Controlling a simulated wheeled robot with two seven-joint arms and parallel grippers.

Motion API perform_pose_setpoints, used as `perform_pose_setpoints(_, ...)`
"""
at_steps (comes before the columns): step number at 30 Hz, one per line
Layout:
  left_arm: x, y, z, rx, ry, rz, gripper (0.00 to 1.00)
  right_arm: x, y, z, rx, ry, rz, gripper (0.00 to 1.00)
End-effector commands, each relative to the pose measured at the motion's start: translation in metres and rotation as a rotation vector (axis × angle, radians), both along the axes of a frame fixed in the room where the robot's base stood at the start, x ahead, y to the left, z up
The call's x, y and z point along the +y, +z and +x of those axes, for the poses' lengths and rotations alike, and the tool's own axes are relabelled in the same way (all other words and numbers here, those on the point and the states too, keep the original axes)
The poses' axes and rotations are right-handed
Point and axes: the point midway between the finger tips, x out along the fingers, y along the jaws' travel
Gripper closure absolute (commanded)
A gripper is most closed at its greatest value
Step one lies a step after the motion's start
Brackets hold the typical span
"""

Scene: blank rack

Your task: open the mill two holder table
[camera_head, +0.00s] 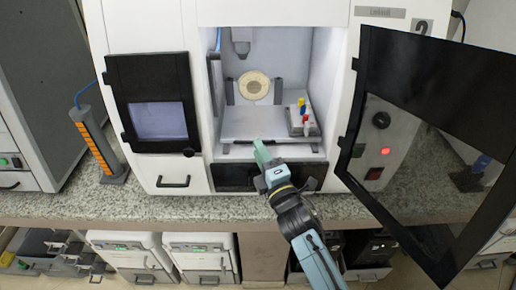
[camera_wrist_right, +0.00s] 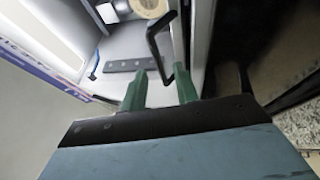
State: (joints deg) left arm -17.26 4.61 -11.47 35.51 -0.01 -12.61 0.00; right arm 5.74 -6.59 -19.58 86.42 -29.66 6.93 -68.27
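The mill marked 2 (camera_head: 271,12) stands on the counter with its chamber open to the front. Inside it, the pale holder table (camera_head: 245,124) bears a round beige disc (camera_head: 254,86) held upright between grey posts. The disc also shows at the top of the right wrist view (camera_wrist_right: 148,7). My right gripper (camera_head: 262,150) is at the front edge of the chamber. In the right wrist view its green fingers (camera_wrist_right: 160,90) are apart, and a black handle (camera_wrist_right: 153,42) reaches down between them. I cannot tell whether they touch it. My left gripper is not in view.
The mill's large dark door (camera_head: 440,75) is swung open at the right, close to my right arm. A small block with coloured pieces (camera_head: 303,118) sits inside at the right. A screen panel (camera_head: 158,120) is at left. The speckled counter (camera_head: 90,207) is clear in front.

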Motion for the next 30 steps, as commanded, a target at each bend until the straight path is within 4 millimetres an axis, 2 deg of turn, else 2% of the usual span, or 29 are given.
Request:
perform_pose_setpoints(6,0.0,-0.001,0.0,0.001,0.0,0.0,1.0,0.006,0.003,0.015,0.001,0.0,-0.001,0.7)
perform_pose_setpoints(15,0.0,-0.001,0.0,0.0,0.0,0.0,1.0,0.007,0.003,0.017,0.001,0.0,0.0,0.7)
perform_pose_setpoints(22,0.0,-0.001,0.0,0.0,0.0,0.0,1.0,0.007,0.003,0.017,0.001,0.0,0.0,1.0)
perform_pose_setpoints(30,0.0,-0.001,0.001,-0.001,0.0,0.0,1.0,0.007,0.003,0.016,0.001,0.0,0.0,1.0)
